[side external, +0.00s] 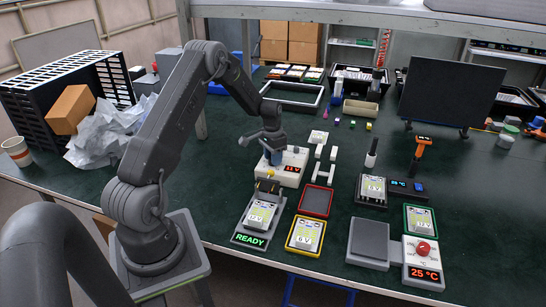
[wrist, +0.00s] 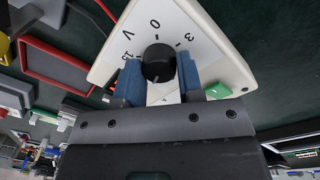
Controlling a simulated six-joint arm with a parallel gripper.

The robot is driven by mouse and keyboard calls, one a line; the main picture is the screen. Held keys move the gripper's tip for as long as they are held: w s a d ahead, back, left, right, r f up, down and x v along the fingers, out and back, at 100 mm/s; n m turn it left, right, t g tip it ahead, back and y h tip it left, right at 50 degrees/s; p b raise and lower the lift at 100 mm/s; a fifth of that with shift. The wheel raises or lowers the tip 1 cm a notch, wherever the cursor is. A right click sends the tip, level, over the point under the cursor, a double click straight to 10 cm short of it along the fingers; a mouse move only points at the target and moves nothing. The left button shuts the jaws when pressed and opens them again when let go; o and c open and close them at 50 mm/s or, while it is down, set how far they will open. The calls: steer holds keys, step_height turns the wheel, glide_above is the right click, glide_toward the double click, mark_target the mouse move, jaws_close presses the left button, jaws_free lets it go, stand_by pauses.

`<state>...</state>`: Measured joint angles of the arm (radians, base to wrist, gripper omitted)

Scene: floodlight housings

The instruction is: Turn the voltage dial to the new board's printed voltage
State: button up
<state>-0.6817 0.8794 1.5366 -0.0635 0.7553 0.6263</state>
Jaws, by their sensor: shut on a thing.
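The voltage dial is a black knob (wrist: 158,62) on a white sloped box (side external: 288,173). In the wrist view its scale shows 0, 3, 15 and V. A small red display (side external: 293,168) on the box seems to read about 11 V. My gripper (side external: 272,156) is over the box, its blue fingers (wrist: 162,76) shut on the knob from both sides. A board (side external: 260,215) lies on the READY fixture, its label looking like 12 V. A board (side external: 305,236) in the yellow tray reads 6 V. Another (side external: 420,219) in the green tray seems to read 12 V.
A fixture (side external: 372,189) with another board and a heater-like unit (side external: 424,262) showing 25 °C stand to the right. A dark monitor (side external: 447,92) stands behind. The back middle of the table holds small parts.

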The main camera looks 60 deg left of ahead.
steer(key=shift+m, duration=1.1)
steer(key=o, duration=0.9)
steer(key=shift+r, duration=0.1)
steer(key=r, duration=1.3)
steer(key=shift+a+r, duration=0.3)
